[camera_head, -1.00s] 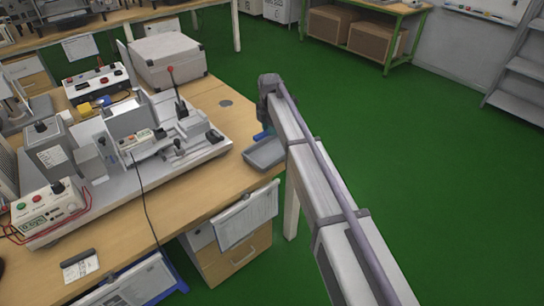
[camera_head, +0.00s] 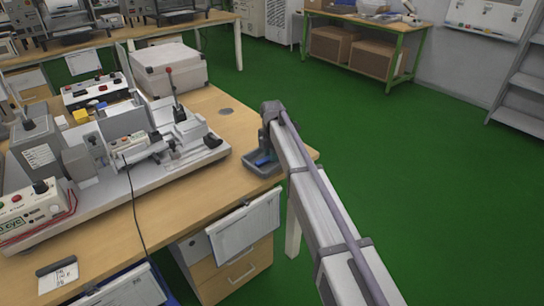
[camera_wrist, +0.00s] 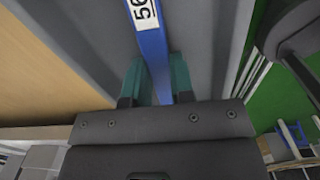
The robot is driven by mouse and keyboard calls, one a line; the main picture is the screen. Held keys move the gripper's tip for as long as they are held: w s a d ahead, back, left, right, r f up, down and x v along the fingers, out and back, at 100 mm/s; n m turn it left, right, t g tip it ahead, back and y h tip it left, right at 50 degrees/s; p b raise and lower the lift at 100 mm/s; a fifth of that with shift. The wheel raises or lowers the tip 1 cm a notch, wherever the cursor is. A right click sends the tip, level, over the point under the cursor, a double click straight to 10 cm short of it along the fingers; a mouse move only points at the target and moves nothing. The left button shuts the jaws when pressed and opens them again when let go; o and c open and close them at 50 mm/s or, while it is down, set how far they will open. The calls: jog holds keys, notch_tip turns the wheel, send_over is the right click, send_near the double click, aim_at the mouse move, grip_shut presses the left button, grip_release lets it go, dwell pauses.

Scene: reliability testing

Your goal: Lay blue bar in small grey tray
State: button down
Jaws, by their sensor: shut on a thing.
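The blue bar (camera_wrist: 150,40) carries a white label with black digits and sits between the two teal fingers of my gripper (camera_wrist: 156,80), which is shut on it. Grey tray surface (camera_wrist: 85,40) shows around the bar in the wrist view. In the head view, the small grey tray (camera_head: 265,171) sits at the right edge of the wooden bench, and a bit of blue bar (camera_head: 262,161) shows within its outline. My arm hides part of the tray, and my gripper is mostly hidden there. I cannot tell whether the bar touches the tray floor.
A test rig (camera_head: 150,150) with levers on a light base plate stands left of the tray. A grey case (camera_head: 168,68) is behind it. A clipboard (camera_head: 245,225) hangs on the bench front. Bare bench top (camera_head: 215,185) lies left of the tray; green floor is to the right.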

jog(key=c, duration=1)
grip_release()
jog(key=shift+f, duration=0.1)
notch_tip(320, 180, up, 12)
jog(key=p, duration=1.2)
jog(key=s+d+m, duration=0.7)
jog(key=s+m, duration=0.2)
jog(key=s, duration=0.2)
jog(key=s+d+m, duration=0.8)
jog(key=s, duration=0.4)
jog(key=s+d+m, duration=0.8)
jog(key=s+m, duration=0.1)
jog(key=s, duration=0.3)
jog(key=shift+d+m, duration=0.1)
jog(key=shift+m, duration=0.2)
